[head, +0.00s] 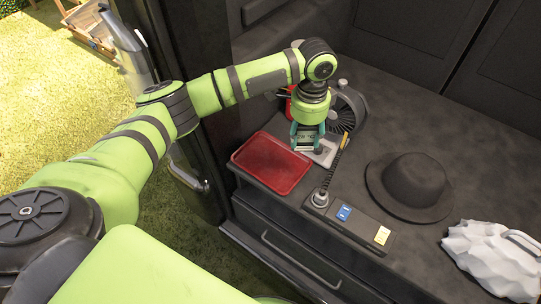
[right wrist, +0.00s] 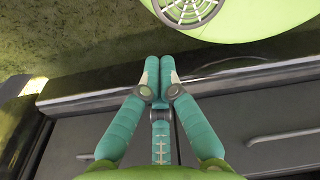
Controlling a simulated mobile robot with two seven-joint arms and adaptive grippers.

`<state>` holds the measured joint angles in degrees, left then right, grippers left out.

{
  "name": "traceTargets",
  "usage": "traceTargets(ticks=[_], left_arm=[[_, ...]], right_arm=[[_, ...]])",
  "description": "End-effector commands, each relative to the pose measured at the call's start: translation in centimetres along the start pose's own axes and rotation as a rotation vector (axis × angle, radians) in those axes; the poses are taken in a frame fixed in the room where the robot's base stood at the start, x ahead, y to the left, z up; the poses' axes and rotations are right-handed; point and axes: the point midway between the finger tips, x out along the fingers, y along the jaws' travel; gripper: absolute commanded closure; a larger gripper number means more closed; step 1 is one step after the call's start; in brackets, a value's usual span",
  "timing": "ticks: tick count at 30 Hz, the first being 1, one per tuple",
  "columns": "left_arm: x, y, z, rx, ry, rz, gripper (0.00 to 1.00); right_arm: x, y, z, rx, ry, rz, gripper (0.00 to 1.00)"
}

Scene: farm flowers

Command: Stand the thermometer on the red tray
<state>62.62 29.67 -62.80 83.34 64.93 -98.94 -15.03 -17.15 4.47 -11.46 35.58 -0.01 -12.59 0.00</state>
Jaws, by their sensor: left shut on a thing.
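The thermometer (head: 306,136), a small dark device with a display, is between the teal fingers of my left gripper (head: 307,144). My left gripper points down and is shut on it, hiding part of it. They are just beyond the right back corner of the red tray (head: 247,157), in front of a light grey flat thing. I cannot tell whether the thermometer touches the surface below. The red tray is shallow and empty, near the counter's front edge. My right gripper (right wrist: 160,75) shows in the right wrist view, its fingertips together with nothing visible between them.
A black fan (head: 345,108) stands behind the left gripper. A thin dark stalk (head: 333,172) rises from a dark strip bearing blue (head: 344,212) and yellow (head: 382,235) pieces. A black hat (head: 412,180) and a crumpled white object (head: 490,262) lie to the right.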

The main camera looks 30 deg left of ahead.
Motion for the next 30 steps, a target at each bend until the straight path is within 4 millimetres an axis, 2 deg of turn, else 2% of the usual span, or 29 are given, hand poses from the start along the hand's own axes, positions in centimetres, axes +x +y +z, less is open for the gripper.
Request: traceTargets(ticks=[1, 9, 16, 20, 27, 30], left_arm=[[0.2, -0.5, -0.4, 0.084, -0.001, 0.006, 0.86], [3.0, -2.5, -1.2, 0.521, -0.001, 0.005, 0.86], [4.5, -3.0, -0.7, 0.671, -0.002, 0.003, 0.86], [6.0, -3.2, 1.5, 0.679, -0.005, 0.002, 0.86], [9.6, -3.7, 7.0, 0.679, -0.005, 0.001, 0.86], [10.6, -3.8, 8.8, 0.679, -0.003, 0.001, 0.86]], right_arm=[[-0.9, 0.2, 0.0, 0.000, -0.001, 0.003, 1.00], [-2.5, 0.7, 0.0, -0.001, -0.004, 0.009, 1.00], [-2.7, 0.6, 0.0, -0.001, -0.004, 0.008, 1.00], [-2.1, 0.4, 0.0, 0.000, -0.004, 0.005, 1.00], [0.2, -0.2, 0.1, 0.001, -0.002, -0.002, 1.00], [1.0, -0.5, 0.1, 0.002, -0.002, -0.006, 1.00]])
